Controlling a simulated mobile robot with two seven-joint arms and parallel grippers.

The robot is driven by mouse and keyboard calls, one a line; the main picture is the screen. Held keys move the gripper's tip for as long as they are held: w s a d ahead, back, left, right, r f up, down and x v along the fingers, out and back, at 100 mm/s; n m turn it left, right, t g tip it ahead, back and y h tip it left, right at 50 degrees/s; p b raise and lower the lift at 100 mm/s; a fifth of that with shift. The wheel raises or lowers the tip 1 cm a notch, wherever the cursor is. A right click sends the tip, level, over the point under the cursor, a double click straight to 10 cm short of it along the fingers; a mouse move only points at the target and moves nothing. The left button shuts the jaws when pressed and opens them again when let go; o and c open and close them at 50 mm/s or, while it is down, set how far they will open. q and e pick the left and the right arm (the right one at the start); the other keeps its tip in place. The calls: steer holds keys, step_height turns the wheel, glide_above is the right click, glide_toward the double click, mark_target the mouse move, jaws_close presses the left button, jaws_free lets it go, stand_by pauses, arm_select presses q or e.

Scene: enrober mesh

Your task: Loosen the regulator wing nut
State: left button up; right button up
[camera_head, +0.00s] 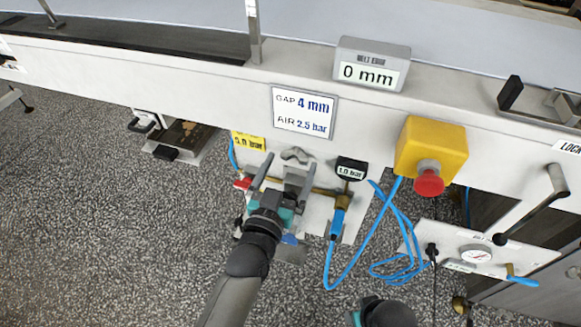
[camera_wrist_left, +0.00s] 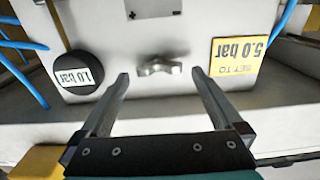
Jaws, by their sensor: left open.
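The regulator wing nut (camera_head: 294,155) is a small grey two-winged piece on the white panel below the machine's side beam. In the left wrist view the wing nut (camera_wrist_left: 159,66) lies ahead, between the lines of the two fingers, with its wings roughly level. My left gripper (camera_head: 279,174) is open in front of the panel. In the left wrist view its fingertips (camera_wrist_left: 162,78) stand apart on either side of the nut, and I see no contact. Part of my right arm's end shows at the bottom edge of the head view; its fingers cannot be made out.
A black gauge (camera_head: 351,169) reading 1.0 bar sits right of the nut, a yellow 5.0 bar label (camera_head: 249,142) left. Blue hoses (camera_head: 345,262) hang at the right. A yellow box (camera_head: 430,146) with a red button (camera_head: 429,183) juts out further right.

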arm_select(q)
steer(key=shift+w+d, duration=0.15)
steer(key=shift+w, duration=0.25)
arm_select(e)
steer(key=shift+w+r, duration=0.15)
steer(key=shift+r, duration=0.15)
arm_select(q)
steer(key=c, duration=1.2)
